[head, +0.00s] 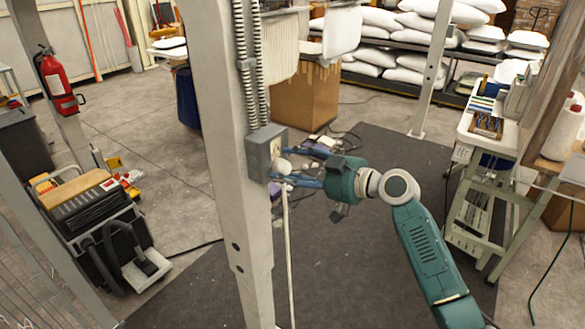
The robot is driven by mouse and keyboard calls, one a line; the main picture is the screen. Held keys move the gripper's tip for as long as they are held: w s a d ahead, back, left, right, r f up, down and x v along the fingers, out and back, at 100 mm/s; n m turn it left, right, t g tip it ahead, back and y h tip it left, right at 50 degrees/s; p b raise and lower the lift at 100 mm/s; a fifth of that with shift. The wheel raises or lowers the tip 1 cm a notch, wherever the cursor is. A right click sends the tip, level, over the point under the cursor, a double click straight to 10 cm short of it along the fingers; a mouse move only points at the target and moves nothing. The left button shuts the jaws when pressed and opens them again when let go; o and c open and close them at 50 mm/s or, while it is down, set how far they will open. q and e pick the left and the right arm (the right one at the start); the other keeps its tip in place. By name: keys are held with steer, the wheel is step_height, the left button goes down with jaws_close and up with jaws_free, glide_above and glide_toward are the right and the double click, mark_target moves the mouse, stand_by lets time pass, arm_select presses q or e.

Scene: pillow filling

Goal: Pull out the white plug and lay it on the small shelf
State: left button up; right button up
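The white plug (283,167) sits at the side of a grey outlet box (265,150) fixed to a pale steel post. A white cord (289,255) hangs straight down below it, beside the post. My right gripper (281,166) reaches in from the right at the box. Its two blue fingers are spread, one above and one below the plug, and a gap seems to show on both sides. Contact is too small to judge. My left gripper is out of view. I cannot tell which surface is the small shelf.
The post (230,110) stands close beside my gripper, with ribbed conduits above the box. A white-topped workbench (475,137) with tools stands at the right. A black cart (95,218) stands at the left. Dark mat (350,270) covers the open floor.

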mark_target(289, 171)
steer(key=c, duration=1)
steer(key=shift+f+b+v, duration=0.1)
steer(key=shift+f+v, duration=0.05)
steer(key=shift+v, duration=0.7)
steer(key=shift+f+b+v, duration=0.1)
steer(key=shift+f+v, duration=0.05)
steer(key=shift+v, duration=0.65)
steer(key=shift+f+b+v, duration=0.1)
steer(key=shift+f+v, duration=0.1)
steer(key=shift+v, duration=0.65)
steer(key=shift+c, duration=0.2)
steer(key=shift+d, duration=0.1)
